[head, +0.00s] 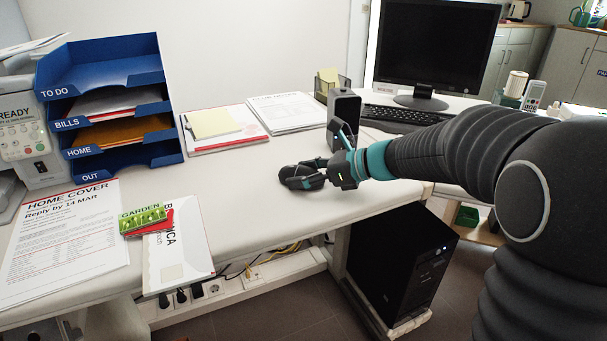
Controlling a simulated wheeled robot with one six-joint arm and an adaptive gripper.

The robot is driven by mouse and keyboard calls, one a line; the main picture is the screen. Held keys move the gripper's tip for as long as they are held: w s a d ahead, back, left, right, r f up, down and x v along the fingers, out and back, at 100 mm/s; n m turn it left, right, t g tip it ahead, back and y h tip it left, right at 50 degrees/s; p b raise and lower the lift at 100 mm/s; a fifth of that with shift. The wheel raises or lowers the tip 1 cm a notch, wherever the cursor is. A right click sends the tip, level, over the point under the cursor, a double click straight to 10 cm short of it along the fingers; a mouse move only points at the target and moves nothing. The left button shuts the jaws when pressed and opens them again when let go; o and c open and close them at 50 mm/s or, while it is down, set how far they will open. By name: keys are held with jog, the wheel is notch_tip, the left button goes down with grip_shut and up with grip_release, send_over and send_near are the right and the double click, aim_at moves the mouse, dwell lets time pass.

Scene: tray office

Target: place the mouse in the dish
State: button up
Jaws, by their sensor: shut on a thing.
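The mouse (291,171) is a small dark rounded shape at the right part of the white desk, in the head view. My gripper (308,176) reaches in from the right and is shut on the mouse. The dark fingers cover part of it, and I cannot tell whether it touches the desk or is slightly above it. I cannot make out a dish in this view.
A black speaker (344,108) stands close behind my gripper. Papers (283,112) lie further back, and a blue letter tray (110,65) stands at the left. Paper sheets (62,240) and a green packet (142,218) lie at front left. The middle desk is clear.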

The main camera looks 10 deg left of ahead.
jog(key=shift+f, duration=0.15)
jog(key=o, duration=1.2)
